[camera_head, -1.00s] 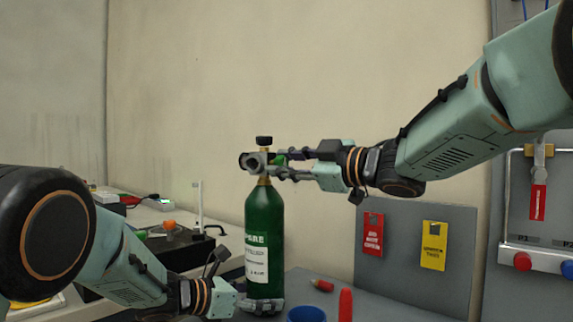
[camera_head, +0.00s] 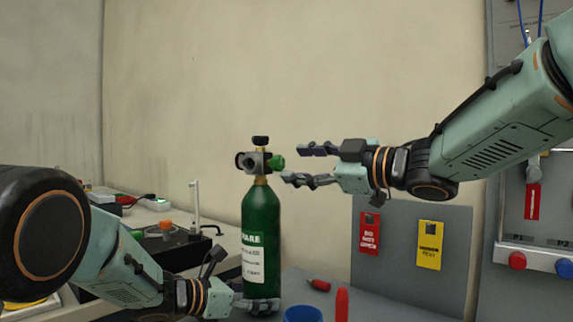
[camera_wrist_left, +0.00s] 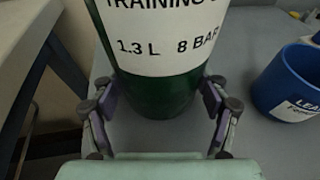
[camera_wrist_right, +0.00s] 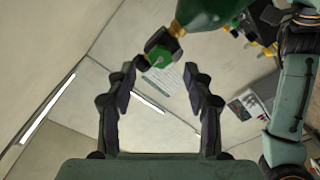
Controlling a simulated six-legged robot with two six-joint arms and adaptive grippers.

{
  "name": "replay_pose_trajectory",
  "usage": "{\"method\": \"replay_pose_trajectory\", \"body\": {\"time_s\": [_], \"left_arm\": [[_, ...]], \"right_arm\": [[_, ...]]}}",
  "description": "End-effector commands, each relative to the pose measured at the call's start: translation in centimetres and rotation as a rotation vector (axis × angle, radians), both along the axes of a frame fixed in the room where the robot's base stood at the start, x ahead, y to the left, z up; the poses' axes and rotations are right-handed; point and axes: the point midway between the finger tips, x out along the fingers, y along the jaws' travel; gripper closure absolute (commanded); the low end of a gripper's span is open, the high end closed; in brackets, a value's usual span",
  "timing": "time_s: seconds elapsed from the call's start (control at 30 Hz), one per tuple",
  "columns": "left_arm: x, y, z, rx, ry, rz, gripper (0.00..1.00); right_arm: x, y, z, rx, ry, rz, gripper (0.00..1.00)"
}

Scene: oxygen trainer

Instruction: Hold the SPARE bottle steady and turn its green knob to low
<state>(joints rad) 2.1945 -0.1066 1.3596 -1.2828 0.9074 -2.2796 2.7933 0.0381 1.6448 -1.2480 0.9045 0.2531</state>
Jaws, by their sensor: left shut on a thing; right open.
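The SPARE bottle (camera_head: 261,225) is dark green with a white label and stands upright on the grey table. Its black and brass valve head (camera_head: 259,163) carries a green knob (camera_head: 277,163) on the right side. My left gripper (camera_head: 258,305) is shut on the bottle near its base; the left wrist view shows the fingers (camera_wrist_left: 160,105) on both sides of it. My right gripper (camera_head: 299,165) is open and empty, to the right of the green knob and apart from it. In the right wrist view the green knob (camera_wrist_right: 159,57) shows beyond the open fingers.
A blue cup (camera_head: 303,314) stands right of the bottle, with red objects (camera_head: 342,303) nearby. A grey panel with a red tag (camera_head: 369,233) and a yellow tag (camera_head: 429,245) stands behind at right. A bench with a black case (camera_head: 165,246) is at left.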

Motion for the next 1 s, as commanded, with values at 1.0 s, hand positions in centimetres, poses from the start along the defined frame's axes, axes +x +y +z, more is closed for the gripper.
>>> {"method": "replay_pose_trajectory", "body": {"time_s": [1.0], "left_arm": [[0.0, 0.0, 0.0, -0.001, -0.001, 0.001, 0.17]], "right_arm": [[-4.9, -5.4, 0.0, -0.001, 0.0, 0.001, 0.48]]}}
